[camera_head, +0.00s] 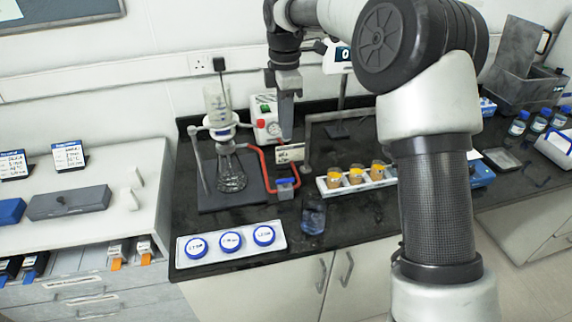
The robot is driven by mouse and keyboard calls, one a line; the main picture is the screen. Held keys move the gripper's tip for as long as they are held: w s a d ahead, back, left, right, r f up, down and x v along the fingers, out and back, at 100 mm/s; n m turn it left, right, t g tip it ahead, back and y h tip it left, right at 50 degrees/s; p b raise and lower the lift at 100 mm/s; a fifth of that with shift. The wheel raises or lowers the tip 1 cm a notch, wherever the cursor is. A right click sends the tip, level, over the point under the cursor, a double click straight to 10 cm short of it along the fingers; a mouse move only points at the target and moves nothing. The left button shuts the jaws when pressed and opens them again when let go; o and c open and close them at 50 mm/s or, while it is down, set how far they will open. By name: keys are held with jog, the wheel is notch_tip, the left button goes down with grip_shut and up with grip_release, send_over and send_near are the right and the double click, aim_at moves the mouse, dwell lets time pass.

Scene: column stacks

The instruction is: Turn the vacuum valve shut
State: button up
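My gripper (287,128) points straight down over the back of the dark bench. Its fingers overlap in this view, so I cannot see whether there is a gap between them. A small pale labelled block (290,153) is just below the fingertips; it may carry the valve, but no handle is clear. I cannot tell whether the fingers touch it. Red tubing (264,170) runs beside it, between the glass filter flask (231,175) on the left and a small blue-capped vessel (286,188). A white and red pump-like unit (266,128) stands behind, left of my gripper.
A white tray with three blue-capped jars (231,253) lies at the front left. A clear blue-tinted beaker (314,217) stands near the front edge. A grey post (307,145) stands close right of my gripper.

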aim_at(285, 179)
notch_tip(285, 179, down, 17)
jog(key=shift+f, duration=0.2)
dwell(0.3)
grip_shut()
